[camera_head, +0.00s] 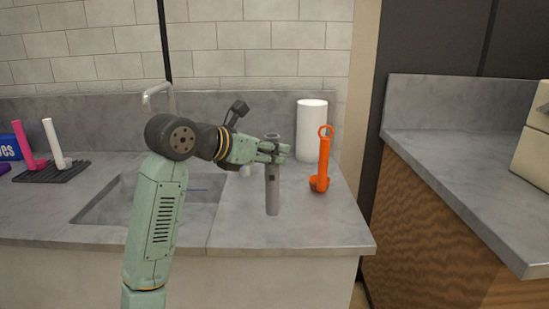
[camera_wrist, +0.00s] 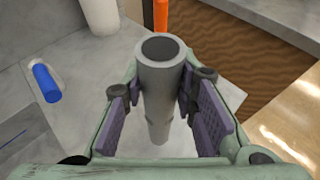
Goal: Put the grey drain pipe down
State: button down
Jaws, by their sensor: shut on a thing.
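The grey drain pipe (camera_head: 272,190) is upright over the counter right of the sink in the head view. My gripper (camera_head: 275,152) is shut around its upper part. In the wrist view the pipe (camera_wrist: 160,85) shows its round open top toward the camera, between the two purple-padded fingers of my gripper (camera_wrist: 160,105). The pipe's lower end appears close to the counter surface (camera_head: 310,225); I cannot tell whether it touches.
An orange pump-like part (camera_head: 322,165) stands right of the pipe, with a white cylinder (camera_head: 312,130) behind it. The sink (camera_head: 105,200) lies left. A dark rack (camera_head: 50,171) holds pink and white parts. A blue cylinder (camera_wrist: 46,83) shows in the wrist view. The counter's front right is clear.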

jog(key=f, duration=0.1)
jog(key=w+f, duration=0.1)
jog(key=w+f+p, duration=0.1)
jog(key=shift+w+d+f, duration=0.1)
jog(key=shift+d+f, duration=0.25)
jog(key=shift+f, duration=0.1)
jog(key=shift+f, duration=0.15)
jog(key=c, duration=1.3)
grip_release()
